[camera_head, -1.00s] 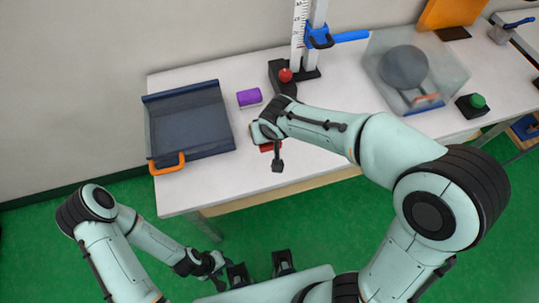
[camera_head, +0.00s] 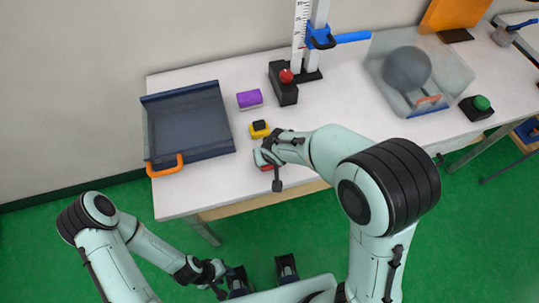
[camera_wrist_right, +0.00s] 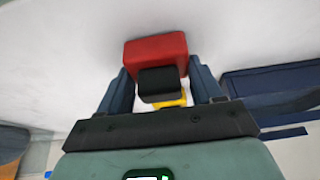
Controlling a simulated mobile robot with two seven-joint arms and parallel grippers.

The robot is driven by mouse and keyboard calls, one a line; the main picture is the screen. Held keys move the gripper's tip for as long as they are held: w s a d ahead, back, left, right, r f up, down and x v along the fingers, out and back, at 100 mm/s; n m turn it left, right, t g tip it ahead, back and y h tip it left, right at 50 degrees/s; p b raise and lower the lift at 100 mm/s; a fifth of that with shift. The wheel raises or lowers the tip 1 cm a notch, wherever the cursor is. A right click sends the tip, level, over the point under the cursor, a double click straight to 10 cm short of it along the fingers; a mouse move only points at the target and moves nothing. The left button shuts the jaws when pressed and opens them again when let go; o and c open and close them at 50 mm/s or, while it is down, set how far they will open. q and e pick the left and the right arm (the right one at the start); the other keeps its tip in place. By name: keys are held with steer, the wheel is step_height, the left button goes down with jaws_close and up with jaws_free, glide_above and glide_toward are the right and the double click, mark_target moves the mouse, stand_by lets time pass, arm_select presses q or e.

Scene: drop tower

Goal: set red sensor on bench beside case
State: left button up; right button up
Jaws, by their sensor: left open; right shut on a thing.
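The red sensor (camera_wrist_right: 155,52), a red block with a black part, is held between the two fingers of my right gripper (camera_wrist_right: 162,88). In the head view, only a red sliver of the sensor (camera_head: 266,168) shows under my right gripper (camera_head: 268,160), low over or on the bench's front part; contact is unclear. The case (camera_head: 190,122), a dark blue open tray with an orange handle, lies left of it with a gap. The white bench (camera_head: 325,120) carries both. My left gripper (camera_head: 219,276) is open and empty, low in front of the bench.
A yellow sensor (camera_head: 259,129) with a black top stands just behind the red one. A purple block (camera_head: 249,98) and a black box with a red button (camera_head: 284,84) stand farther back. A clear bin with a grey ball (camera_head: 407,69) and a green button (camera_head: 482,103) are at right.

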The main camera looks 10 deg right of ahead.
steer(key=shift+f, duration=0.15)
arm_select(q)
steer(key=shift+f, duration=0.15)
arm_select(e)
steer(key=o, duration=1.1)
steer(key=shift+o, duration=0.2)
steer(key=shift+r, duration=0.3)
arm_select(q)
steer(key=r+p, duration=0.1)
steer(key=w+r+p, duration=0.1)
steer(key=r+p, duration=0.1)
steer(key=shift+w+r, duration=0.3)
steer(key=shift+r, duration=0.05)
arm_select(e)
steer(key=v, duration=1.1)
steer(key=shift+s+r, duration=0.2)
steer(key=shift+r, duration=0.15)
